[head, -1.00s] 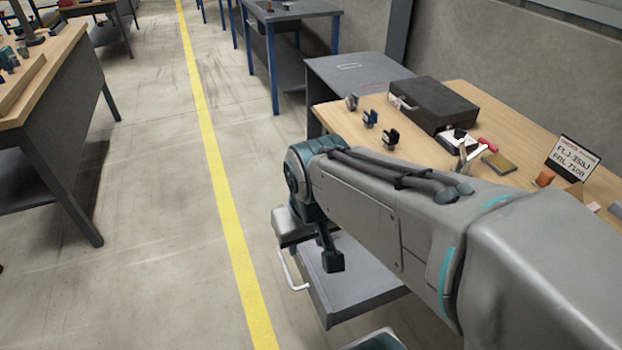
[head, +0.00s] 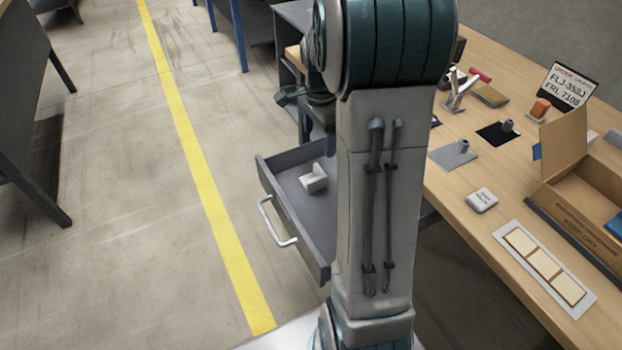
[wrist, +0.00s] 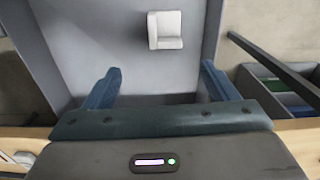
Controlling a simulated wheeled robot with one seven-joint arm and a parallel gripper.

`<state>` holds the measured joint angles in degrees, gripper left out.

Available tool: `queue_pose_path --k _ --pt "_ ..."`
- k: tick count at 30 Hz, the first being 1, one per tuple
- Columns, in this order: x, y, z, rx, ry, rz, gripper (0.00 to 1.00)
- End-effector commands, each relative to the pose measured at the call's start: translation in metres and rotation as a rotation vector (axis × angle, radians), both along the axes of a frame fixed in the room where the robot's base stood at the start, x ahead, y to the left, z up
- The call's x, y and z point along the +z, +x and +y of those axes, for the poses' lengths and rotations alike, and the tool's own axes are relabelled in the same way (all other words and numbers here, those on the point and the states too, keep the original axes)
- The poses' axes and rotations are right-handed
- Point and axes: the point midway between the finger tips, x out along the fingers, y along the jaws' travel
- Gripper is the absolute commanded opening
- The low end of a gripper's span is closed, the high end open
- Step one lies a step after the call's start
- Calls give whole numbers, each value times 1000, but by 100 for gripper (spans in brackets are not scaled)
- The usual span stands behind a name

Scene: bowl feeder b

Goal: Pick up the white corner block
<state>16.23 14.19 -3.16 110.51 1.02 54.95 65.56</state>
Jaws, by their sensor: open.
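The white corner block (head: 314,178) lies on the floor of an open grey drawer (head: 322,258) under the workbench. In the wrist view the block (wrist: 166,30) sits beyond my gripper (wrist: 159,78), slightly right of the line midway between the two blue fingers. My gripper is open and empty, and its fingertips are apart from the block. In the head view my arm covers part of the drawer's right side, and the gripper fingers cannot be made out clearly.
The drawer has raised walls and a white handle (head: 278,222) at its front. On the wooden bench (head: 460,215) are a cardboard box (head: 577,178), a tray of light tiles (head: 545,265) and an order sign (head: 568,88). The floor left of the drawer is clear.

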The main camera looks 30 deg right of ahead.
Motion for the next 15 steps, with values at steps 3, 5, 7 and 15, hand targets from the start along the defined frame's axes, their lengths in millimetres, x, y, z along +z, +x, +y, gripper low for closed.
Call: queue_pose_path --k 3,5,7,15 --pt "-12 4 -6 -44 2 8 80" --pt "-20 5 -6 -50 3 9 80" --pt "-33 4 -6 -50 2 11 80" --pt "-82 5 -6 -48 2 9 80"
